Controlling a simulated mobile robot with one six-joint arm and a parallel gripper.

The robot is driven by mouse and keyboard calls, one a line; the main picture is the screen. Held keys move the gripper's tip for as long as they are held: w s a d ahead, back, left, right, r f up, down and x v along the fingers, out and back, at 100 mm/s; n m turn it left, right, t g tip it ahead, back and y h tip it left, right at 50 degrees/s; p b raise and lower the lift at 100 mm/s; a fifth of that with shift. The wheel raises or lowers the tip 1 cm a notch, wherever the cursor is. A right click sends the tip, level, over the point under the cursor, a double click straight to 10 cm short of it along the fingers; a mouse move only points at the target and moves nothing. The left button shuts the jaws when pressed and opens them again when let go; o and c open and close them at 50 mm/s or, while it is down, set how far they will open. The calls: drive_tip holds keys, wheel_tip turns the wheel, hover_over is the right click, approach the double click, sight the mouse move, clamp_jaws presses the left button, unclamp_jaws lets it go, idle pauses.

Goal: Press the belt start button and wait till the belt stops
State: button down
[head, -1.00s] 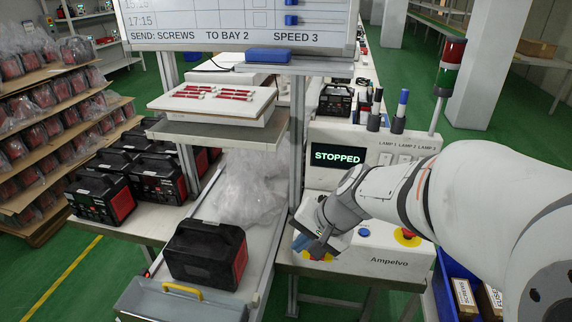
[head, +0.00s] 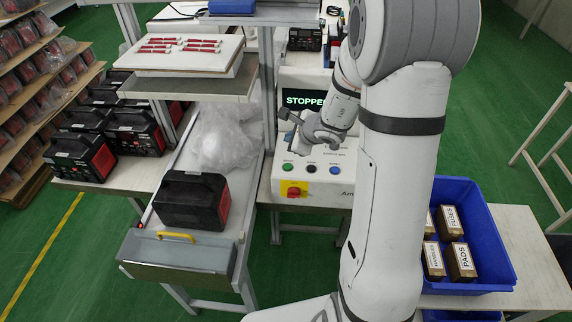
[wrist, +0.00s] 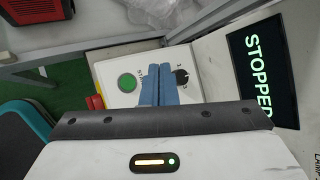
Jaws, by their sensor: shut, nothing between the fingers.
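The control box (head: 318,183) has a green button (head: 288,166), a black knob (head: 311,169) and a blue button (head: 335,170) in a row. Its screen (head: 303,100) reads STOPPED, partly hidden by my arm; in the wrist view the screen (wrist: 262,70) shows the same word. My gripper (head: 289,138) is above the box, its blue fingers shut and empty. In the wrist view the fingers (wrist: 158,80) appear between the green button (wrist: 128,84) and the black knob (wrist: 181,76). The belt (head: 172,160) carries a black and red power unit (head: 193,200) near its front end.
A red and yellow switch (head: 293,190) is on the box front. A grey bin with a yellow handle (head: 176,261) is at the belt's end. A blue crate (head: 470,215) with boxes stands at right. A shelf (head: 185,85) overhangs the belt.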

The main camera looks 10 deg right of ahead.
drive_tip(key=b, duration=0.5)
hover_over(290, 168)
wheel_tip(290, 168, down, 7)
drive_tip(key=shift+w+f, duration=0.1)
drive_tip(key=shift+f+b, duration=0.8)
drive_tip(key=shift+b, duration=0.2)
drive_tip(key=shift+f, duration=0.15)
idle(1.0)
drive_tip(key=shift+f+b, duration=0.3)
drive_tip(key=shift+b, duration=0.5)
